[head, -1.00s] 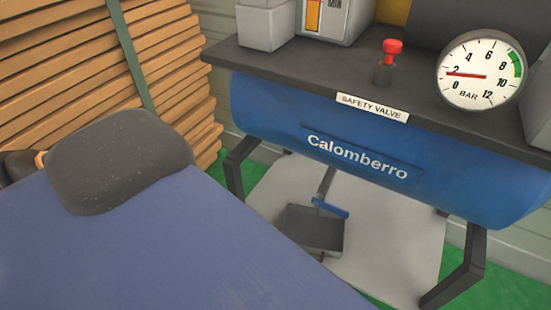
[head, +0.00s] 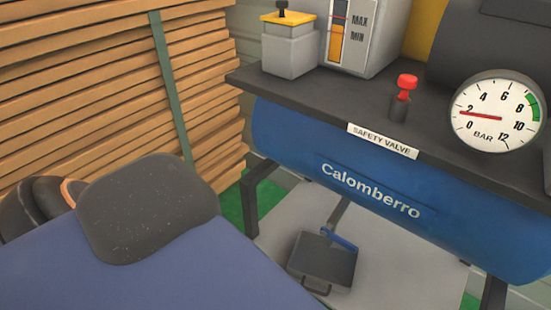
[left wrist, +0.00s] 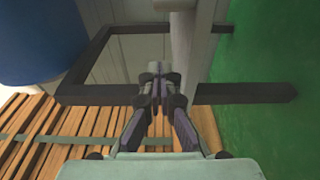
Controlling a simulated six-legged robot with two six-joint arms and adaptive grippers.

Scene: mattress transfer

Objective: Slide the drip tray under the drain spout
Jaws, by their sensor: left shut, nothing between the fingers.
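The drip tray (head: 318,262), a dark grey shallow pan with a handle at its near side, lies on the pale base plate under the blue Calomberro tank (head: 300,150). A grey drain spout (head: 337,214) with a blue lever (head: 340,240) comes down from the tank and overlaps the tray's back edge in the head view. I cannot tell whether the spout's mouth is over the tray. My left gripper (left wrist: 156,76) is shut and empty in the left wrist view, with black frame bars beyond it. The tray is not recognisable there. My right gripper is in neither view.
Black stand legs (head: 247,200) flank the space under the tank. Stacked wooden planks (head: 90,80) stand on the left. A pressure gauge (head: 497,115) and a red safety valve (head: 407,84) are above the tank. Green floor (left wrist: 260,80) lies right in the wrist view.

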